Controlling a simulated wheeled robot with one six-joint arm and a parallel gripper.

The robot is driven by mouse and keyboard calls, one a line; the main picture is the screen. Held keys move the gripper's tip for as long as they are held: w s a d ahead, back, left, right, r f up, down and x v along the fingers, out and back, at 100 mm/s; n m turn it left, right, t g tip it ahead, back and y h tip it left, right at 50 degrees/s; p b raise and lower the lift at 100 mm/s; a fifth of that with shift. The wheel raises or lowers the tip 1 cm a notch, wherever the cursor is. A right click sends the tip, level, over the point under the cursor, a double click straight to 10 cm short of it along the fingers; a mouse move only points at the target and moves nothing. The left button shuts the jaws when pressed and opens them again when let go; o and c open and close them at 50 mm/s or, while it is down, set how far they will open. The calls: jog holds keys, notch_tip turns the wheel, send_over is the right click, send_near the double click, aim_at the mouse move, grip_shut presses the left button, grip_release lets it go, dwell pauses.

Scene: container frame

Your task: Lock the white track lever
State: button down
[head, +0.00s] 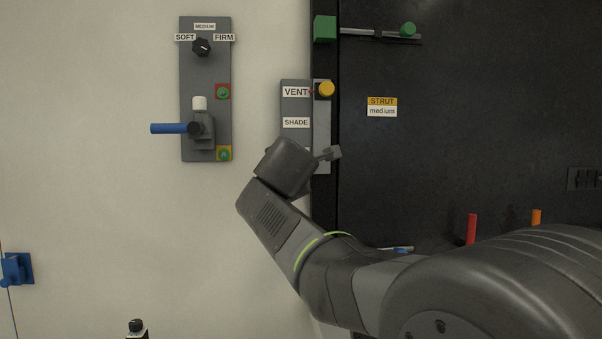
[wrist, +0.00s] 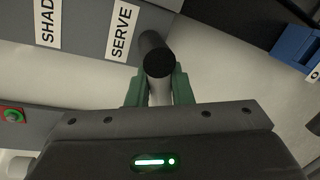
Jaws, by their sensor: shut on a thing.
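In the wrist view, my gripper (wrist: 158,86) has its green fingers shut around a pale shaft with a black round end, which I take to be the white track lever (wrist: 156,55). It stands out from the wall beside the SERVE label (wrist: 121,35). My wrist covers the panel's lower part there, so the lever and fingertips are hidden.
Left of the track panel is a grey panel (head: 187,75) with a black dial, a blue handle (head: 168,128) and a white-topped fitting. A blue wall fitting (head: 17,269) is at lower left. A black panel (head: 465,120) with a green-ended rod fills the right.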

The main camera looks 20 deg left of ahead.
jog(key=m, duration=0.2)
jog(key=r+m+y+p, duration=0.1)
jog(key=m, duration=0.1)
jog(key=shift+a+g, duration=0.1)
jog(key=shift+g, duration=0.2)
jog(key=shift+r, duration=0.1)
dwell(0.5)
jog(key=c, duration=1.3)
grip_release()
jog(key=shift+c, duration=0.2)
jog(key=shift+s, duration=0.1)
jog(key=b+v, duration=0.2)
jog(key=v, duration=1.1)
jog(key=shift+s+d+b, duration=0.25)
jog(key=shift+s+b, duration=0.05)
jog(key=shift+b, duration=0.05)
jog(key=shift+r, duration=0.1)
